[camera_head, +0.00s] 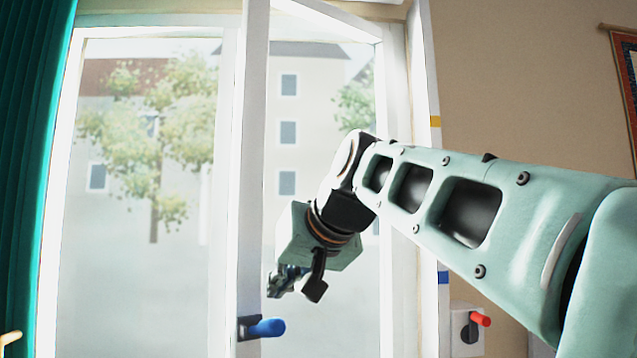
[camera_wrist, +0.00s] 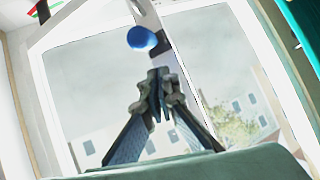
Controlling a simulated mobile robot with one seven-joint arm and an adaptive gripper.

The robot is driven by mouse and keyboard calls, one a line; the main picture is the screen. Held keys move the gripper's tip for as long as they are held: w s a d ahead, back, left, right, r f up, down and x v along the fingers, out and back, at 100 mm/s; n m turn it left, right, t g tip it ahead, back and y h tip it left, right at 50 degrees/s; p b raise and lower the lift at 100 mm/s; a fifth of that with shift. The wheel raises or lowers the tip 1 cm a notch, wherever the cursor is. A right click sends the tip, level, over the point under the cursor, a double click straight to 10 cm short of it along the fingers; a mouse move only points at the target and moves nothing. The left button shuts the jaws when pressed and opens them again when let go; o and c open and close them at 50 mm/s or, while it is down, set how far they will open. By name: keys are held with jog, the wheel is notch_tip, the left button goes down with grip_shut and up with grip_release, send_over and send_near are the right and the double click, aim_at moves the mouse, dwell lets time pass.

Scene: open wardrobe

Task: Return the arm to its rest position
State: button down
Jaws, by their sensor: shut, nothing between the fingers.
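My arm reaches in from the right in the head view and ends in my gripper (camera_head: 278,284), which is small and partly hidden by the wrist. My gripper also shows in the wrist view (camera_wrist: 160,76), with its two fingers together and nothing held between them. The blue window handle (camera_head: 265,328) is just below my gripper in the head view. In the wrist view the blue handle (camera_wrist: 141,38) appears just beyond the fingertips, with a visible gap in the picture.
A white window sash (camera_head: 252,170) stands partly open in its frame. A green curtain (camera_head: 38,150) hangs at the left. A wall hanging (camera_head: 626,90) is at the upper right.

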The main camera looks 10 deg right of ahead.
jog(key=x, duration=0.7)
jog(key=shift+s+d+f, duration=0.1)
jog(key=shift+s+f, duration=0.05)
jog(key=shift+f, duration=0.2)
jog(key=shift+w+a+r+p, duration=0.25)
jog(key=shift+w+r+p, duration=0.15)
jog(key=shift+w+p, duration=0.35)
jog(key=shift+r+g+p, duration=0.3)
jog(key=shift+g+p, duration=0.1)
jog(key=shift+p, duration=0.5)
